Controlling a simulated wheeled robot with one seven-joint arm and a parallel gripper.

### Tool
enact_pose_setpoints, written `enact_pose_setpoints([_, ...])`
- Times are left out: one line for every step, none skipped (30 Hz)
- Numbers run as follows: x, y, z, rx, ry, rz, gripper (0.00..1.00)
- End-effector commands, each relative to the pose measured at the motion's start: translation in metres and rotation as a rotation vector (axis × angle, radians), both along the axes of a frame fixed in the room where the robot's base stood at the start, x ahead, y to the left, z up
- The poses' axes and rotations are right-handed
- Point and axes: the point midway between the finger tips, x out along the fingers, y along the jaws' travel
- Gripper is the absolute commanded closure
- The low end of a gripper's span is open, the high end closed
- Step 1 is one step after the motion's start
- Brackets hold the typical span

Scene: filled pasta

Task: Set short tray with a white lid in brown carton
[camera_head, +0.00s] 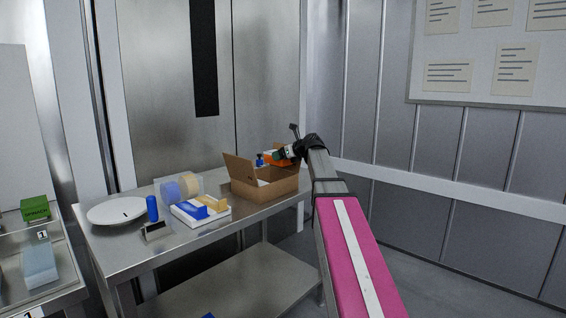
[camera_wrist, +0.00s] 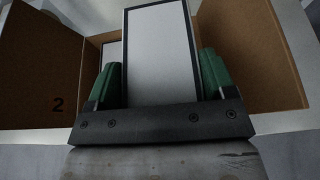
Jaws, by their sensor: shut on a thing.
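The brown carton (camera_head: 268,188) stands open on the steel table, flaps up. In the wrist view the brown carton (camera_wrist: 35,65), marked "2", spreads its flaps on both sides of my gripper. My gripper (camera_wrist: 160,78) has its green fingers shut on the sides of a tray with a white lid (camera_wrist: 160,45) and a dark rim. The tray is over the carton's opening; its depth relative to the carton walls is unclear. In the head view my gripper (camera_head: 284,153) is above the carton's back right, and the held tray cannot be made out.
Another pale-topped item (camera_wrist: 111,52) shows inside the carton, left of the held tray. An orange item (camera_head: 279,157) and a small blue bottle (camera_head: 260,160) show behind the carton.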

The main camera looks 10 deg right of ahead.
Motion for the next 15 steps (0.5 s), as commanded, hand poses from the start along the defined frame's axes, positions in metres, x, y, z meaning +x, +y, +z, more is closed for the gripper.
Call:
enact_pose_setpoints([-0.001,0.000,-0.008,0.000,0.001,0.000,0.52])
enact_pose_setpoints([-0.001,0.000,-0.012,0.000,0.002,0.001,0.52])
enact_pose_setpoints([-0.001,0.000,-0.018,0.000,0.002,0.001,0.52])
enact_pose_setpoints([-0.001,0.000,-0.022,0.001,0.002,0.000,0.52])
enact_pose_setpoints([-0.001,0.000,-0.025,0.001,0.002,-0.001,0.52])
enact_pose_setpoints([-0.001,0.000,-0.027,0.001,0.001,0.000,0.52])
enact_pose_setpoints([-0.001,0.000,-0.028,0.001,0.000,0.000,0.52])
enact_pose_setpoints([0.000,0.000,-0.028,0.001,-0.001,0.000,0.52])
enact_pose_setpoints([0.000,0.000,-0.028,0.001,-0.001,0.000,0.52])
enact_pose_setpoints([0.000,0.000,-0.028,0.001,-0.001,0.000,0.52])
enact_pose_setpoints([0.000,0.000,-0.027,0.001,-0.001,0.000,0.52])
enact_pose_setpoints([0.000,0.000,-0.027,0.001,-0.001,0.000,0.52])
enact_pose_setpoints([0.000,0.000,-0.027,0.001,-0.001,0.000,0.52])
enact_pose_setpoints([0.000,0.000,-0.028,0.001,-0.001,0.000,0.52])
enact_pose_setpoints([0.000,0.000,-0.028,0.001,-0.001,0.000,0.52])
